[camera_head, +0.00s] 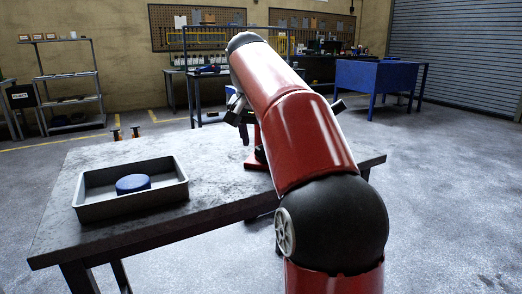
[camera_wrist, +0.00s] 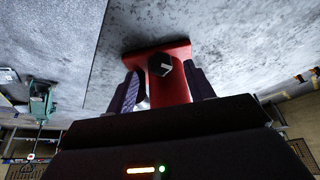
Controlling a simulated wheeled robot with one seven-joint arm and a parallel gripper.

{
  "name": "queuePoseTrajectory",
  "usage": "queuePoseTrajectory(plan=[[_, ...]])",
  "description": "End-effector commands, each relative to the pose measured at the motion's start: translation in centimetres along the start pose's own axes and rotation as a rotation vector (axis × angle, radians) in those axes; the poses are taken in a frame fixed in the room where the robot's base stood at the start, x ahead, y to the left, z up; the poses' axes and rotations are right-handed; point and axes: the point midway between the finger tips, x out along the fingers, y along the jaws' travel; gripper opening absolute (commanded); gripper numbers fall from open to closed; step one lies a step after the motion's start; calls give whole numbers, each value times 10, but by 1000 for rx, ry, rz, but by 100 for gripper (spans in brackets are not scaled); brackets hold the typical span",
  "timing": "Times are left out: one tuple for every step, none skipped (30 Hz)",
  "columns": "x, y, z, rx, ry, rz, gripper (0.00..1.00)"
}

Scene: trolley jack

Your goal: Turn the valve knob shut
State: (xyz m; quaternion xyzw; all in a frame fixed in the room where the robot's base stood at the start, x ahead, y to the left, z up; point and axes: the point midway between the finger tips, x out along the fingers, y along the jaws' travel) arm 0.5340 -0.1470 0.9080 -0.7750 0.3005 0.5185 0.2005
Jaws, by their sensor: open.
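The red trolley jack (camera_head: 262,157) stands on the grey table, mostly hidden behind my red arm in the head view. In the wrist view the red jack body (camera_wrist: 178,88) fills the middle. Its valve knob (camera_wrist: 160,65) is dark with a white mark on its face. My gripper (camera_wrist: 163,75) is open, with one dark finger on each side of the knob in this view. I cannot tell whether either finger touches it. In the head view my gripper (camera_head: 243,128) points down beside the jack, and the knob does not show.
A grey metal tray (camera_head: 84,207) with a blue round object (camera_head: 133,183) stands on the left of the table (camera_head: 215,195). The tabletop between tray and jack is clear. Shelves (camera_head: 70,90), workbenches and a blue bench (camera_head: 375,76) stand farther back.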

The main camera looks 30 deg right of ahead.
Motion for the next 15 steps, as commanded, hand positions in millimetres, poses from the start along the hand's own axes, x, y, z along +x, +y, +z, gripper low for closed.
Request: queuePoseTrajectory(plan=[[11,1,1,0,-3,1,53],[15,1,1,1,-2,1,53],[20,0,1,0,-1,0,53],[23,0,1,0,-2,1,53],[25,0,1,0,-2,0,53],[28,0,1,0,-1,-1,53],[30,0,1,0,0,-1,53],[31,0,1,0,0,-1,53],[32,0,1,-1,0,-1,53],[33,0,1,-1,0,-1,53],[34,0,0,-1,0,-1,53],[34,0,0,-1,0,-1,53],[34,0,0,-1,0,-1,53],[33,0,0,-1,0,-1,53],[33,0,0,-1,0,-1,53]])
